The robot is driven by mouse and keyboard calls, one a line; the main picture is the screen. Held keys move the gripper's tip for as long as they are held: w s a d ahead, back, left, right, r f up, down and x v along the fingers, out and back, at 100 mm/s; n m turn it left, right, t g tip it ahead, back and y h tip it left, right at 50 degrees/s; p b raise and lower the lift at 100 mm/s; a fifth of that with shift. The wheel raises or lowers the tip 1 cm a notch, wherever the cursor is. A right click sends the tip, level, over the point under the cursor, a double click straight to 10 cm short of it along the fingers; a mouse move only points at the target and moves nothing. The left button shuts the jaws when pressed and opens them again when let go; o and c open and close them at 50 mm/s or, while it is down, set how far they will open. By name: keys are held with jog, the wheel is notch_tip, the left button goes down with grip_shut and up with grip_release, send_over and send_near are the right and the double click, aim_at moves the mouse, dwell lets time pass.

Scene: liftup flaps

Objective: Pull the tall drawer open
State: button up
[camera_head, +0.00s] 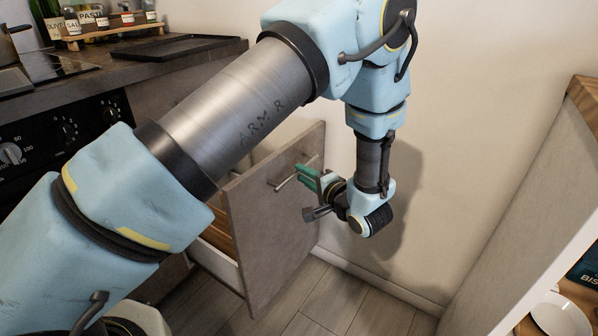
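The tall drawer (272,225) has a grey-brown front panel and stands out from the counter, with its pale side wall (216,264) and wooden contents showing behind the panel. Its metal bar handle (287,179) is near the top of the front. My gripper (305,177), with green fingers, is at the right end of the handle, in front of the panel. The fingers overlap each other in this view, so whether they touch or grip the bar cannot be told. My arm hides part of the drawer's left side and the counter.
A stove with knobs (66,131) is at left. A dark tray (175,47) and a rack of jars (105,22) sit on the counter. A bare wall is behind my gripper. A cabinet with a white bowl (560,316) stands at right. The floor (345,300) before the drawer is clear.

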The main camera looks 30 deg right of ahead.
jog(key=s+r, duration=0.1)
jog(key=s, duration=0.7)
jog(key=shift+d+r+p, duration=0.15)
jog(key=shift+r+p, duration=0.05)
jog(key=shift+p, duration=0.1)
